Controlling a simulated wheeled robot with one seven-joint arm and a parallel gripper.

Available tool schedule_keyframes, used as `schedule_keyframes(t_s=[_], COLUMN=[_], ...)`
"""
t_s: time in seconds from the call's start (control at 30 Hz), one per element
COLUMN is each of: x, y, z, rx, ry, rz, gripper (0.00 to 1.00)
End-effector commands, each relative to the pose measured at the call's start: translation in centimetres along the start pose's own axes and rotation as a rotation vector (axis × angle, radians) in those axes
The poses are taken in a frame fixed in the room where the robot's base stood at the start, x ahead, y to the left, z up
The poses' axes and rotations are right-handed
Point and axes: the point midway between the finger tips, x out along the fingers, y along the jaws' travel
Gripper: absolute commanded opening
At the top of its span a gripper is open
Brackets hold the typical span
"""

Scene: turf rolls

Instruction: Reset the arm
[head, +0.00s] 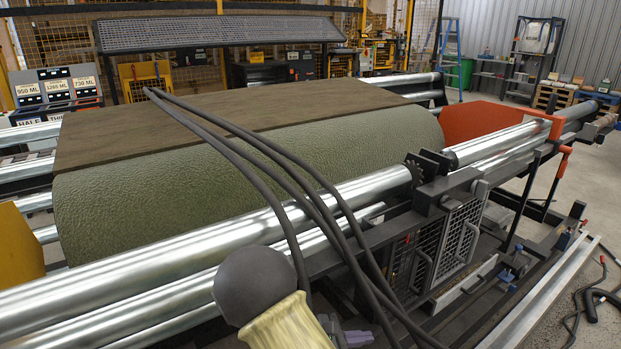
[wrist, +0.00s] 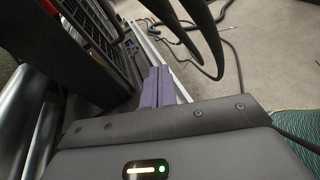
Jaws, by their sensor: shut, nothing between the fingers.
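My gripper (wrist: 158,74) shows in the wrist view as two purple fingers side by side, shut with nothing visible between them. It points down past the black machine frame toward the floor. In the head view, a small purple-grey part of it (head: 352,338) shows at the bottom edge. My arm, with a dark round joint and a pale yellow cover, is at the bottom centre of that view, in front of the rollers. Most of the arm and gripper is cut off or hidden there.
A large green turf roll (head: 260,175) lies on shiny metal rollers (head: 190,240). A dark frame with a mesh guard (head: 462,235) stands right of my arm. Black cables (head: 300,185) loop across the head view. Grey floor (wrist: 270,55) is open at right, with loose hoses.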

Motion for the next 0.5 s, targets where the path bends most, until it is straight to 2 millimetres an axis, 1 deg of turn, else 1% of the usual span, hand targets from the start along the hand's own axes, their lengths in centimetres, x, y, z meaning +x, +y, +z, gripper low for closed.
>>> schedule_keyframes(t_s=[0.03, 0.1, 0.2, 0.3, 0.4, 0.5], x=[0.9, 1.7, 2.0, 1.6, 0.9, 0.1], y=[-1.6, -3.8, -6.5, -8.6, -10.2, -11.2], z=[0.7, 1.1, 1.6, 2.0, 2.6, 3.3], rx=[0.063, 0.153, 0.295, 0.451, 0.625, 0.811], ry=[0.074, 0.176, 0.314, 0.443, 0.562, 0.669], rz=[-0.087, -0.204, -0.358, -0.5, -0.63, -0.746], gripper=[0.0, 0.0, 0.0, 0.0, 0.0, 0.0])
